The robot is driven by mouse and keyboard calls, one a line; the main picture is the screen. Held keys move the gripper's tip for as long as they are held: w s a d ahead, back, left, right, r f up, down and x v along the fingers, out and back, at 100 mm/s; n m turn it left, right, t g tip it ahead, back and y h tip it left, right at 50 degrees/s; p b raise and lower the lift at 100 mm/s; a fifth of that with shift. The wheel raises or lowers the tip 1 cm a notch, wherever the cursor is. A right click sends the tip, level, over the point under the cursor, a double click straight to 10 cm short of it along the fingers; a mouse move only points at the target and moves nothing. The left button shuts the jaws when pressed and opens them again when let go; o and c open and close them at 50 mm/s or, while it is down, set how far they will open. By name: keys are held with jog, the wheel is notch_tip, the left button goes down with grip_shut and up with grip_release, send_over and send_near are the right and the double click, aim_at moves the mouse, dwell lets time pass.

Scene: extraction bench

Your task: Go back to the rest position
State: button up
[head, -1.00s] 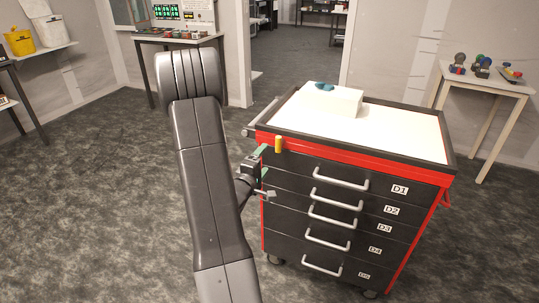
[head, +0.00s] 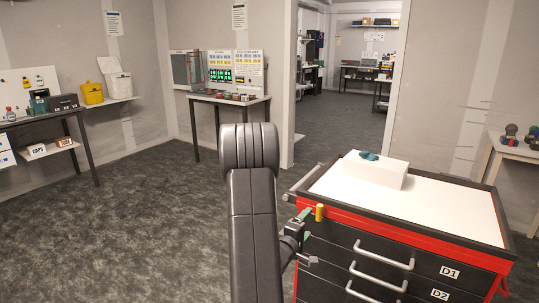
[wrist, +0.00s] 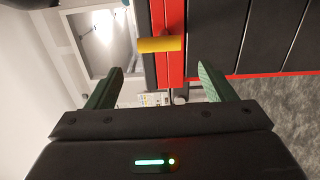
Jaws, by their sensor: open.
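My gripper (wrist: 158,90) is open, its two green fingers apart with nothing between them in the wrist view. In the head view my gripper (head: 304,238) is partly hidden behind my dark arm, close to the left front corner of the red and black drawer cabinet (head: 416,222). A small yellow cylinder (wrist: 160,44) on the cabinet edge lies beyond the fingertips in the wrist view. The same yellow cylinder (head: 319,212) shows at the cabinet's left front corner in the head view, near the fingers. I cannot tell whether the fingers touch the cabinet.
A white box (head: 375,172) with a blue-green object (head: 369,155) on it stands on the cabinet top. A table with panels (head: 230,97) is at the back, a bench (head: 45,121) at the left, a small table (head: 518,148) at the right. The floor at left is clear.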

aim_at(317, 212)
jog(key=p+x, duration=0.1)
jog(key=x, duration=0.7)
jog(key=shift+w+d, duration=0.3)
